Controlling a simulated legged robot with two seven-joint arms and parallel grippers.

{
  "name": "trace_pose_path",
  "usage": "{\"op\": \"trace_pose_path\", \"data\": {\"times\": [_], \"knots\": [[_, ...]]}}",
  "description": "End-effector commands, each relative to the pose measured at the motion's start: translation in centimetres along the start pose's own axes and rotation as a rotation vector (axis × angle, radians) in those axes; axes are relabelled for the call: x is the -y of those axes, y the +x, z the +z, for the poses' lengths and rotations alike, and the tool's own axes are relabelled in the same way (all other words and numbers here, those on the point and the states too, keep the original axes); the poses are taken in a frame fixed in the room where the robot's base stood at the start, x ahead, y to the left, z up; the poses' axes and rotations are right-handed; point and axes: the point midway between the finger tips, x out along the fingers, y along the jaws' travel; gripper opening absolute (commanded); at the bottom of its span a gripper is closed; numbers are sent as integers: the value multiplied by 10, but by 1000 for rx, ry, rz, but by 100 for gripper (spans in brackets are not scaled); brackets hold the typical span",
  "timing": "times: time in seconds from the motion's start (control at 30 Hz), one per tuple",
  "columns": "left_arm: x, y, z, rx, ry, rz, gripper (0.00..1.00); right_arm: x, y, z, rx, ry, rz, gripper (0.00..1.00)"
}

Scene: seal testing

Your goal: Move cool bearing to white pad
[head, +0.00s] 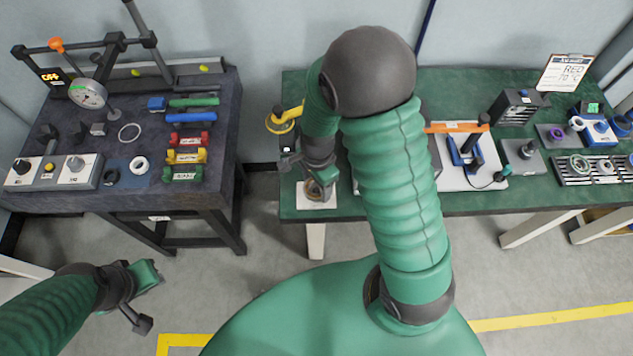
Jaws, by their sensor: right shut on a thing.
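My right gripper (319,176) points down at the near left corner of the green table, over the white pad (303,204). It is shut on a small ring-like bearing (314,191), mostly hidden by the fingers. The bearing is at or just above the pad; I cannot tell whether it touches. My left gripper (146,298) is open and empty over the floor at the lower left, away from both tables.
A yellow-handled tool (284,124) lies behind the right gripper. The dark table (215,140) at left holds a gauge, coloured blocks and rings. My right arm hides the table's middle.

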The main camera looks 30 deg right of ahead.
Motion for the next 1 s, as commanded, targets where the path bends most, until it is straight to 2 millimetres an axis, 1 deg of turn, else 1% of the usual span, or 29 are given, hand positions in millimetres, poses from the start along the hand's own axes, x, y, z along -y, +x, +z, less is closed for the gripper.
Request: {"op": "trace_pose_path", "data": {"times": [0.2, 0.5, 0.53, 0.7, 1.0], "knots": [[0, 2, 0, 0, 0, 0, 26, 0, 4, 0, 0, 0, -1, 6], [0, 2, 0, 0, 0, 0, 26, 0, 5, 0, 0, 0, -2, 6], [0, 2, 0, 0, 0, 0, 26, 0, 5, 0, 0, 0, -2, 66], [0, 2, 0, 0, 0, 0, 26, 0, 5, 0, 0, 0, -1, 87], [0, 1, 0, 0, 0, 0, 26, 0, 4, 0, 0, 0, 0, 87]]}}
